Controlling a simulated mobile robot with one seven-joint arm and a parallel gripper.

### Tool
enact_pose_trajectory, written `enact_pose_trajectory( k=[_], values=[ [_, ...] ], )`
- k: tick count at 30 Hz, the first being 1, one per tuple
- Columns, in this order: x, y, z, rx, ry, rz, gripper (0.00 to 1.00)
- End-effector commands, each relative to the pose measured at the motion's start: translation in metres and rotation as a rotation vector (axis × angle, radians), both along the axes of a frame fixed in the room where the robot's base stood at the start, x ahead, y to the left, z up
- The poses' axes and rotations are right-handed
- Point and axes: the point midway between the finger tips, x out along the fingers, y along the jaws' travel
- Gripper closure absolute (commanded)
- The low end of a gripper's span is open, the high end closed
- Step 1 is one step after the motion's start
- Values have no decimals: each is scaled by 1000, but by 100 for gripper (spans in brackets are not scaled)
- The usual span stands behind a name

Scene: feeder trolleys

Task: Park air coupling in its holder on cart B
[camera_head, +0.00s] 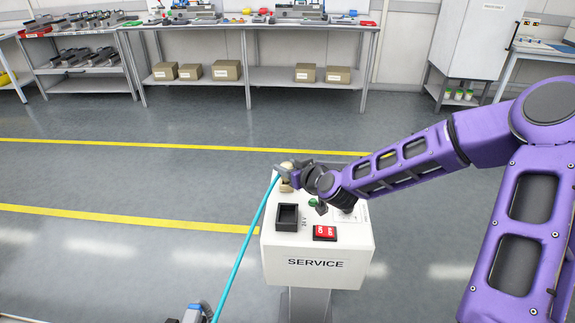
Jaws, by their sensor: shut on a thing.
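My gripper (284,172) reaches in from the right, over the back left corner of the white SERVICE pedestal. It is shut on the air coupling, at the upper end of a cyan hose (246,246). The coupling is small here and mostly covered by the fingers; a beige part shows by them, and I cannot tell whether it belongs to the coupling or the pedestal. The hose runs taut down and left to the bottom edge, near a blue and grey part (196,313). I cannot make out cart B or its holder.
The SERVICE pedestal (285,268) carries a black open-topped box (288,217), a red switch (325,232) and a green knob, partly behind my arm. Workbenches with cardboard boxes (226,70) stand along the back wall. Grey floor with yellow lines is clear to the left.

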Motion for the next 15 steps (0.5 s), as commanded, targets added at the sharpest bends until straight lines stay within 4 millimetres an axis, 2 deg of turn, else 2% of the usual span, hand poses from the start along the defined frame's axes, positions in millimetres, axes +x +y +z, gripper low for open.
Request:
enact_pose_trajectory(
  k=[15],
  values=[
    [0,0,-10,-1,-2,-1,100]
  ],
)
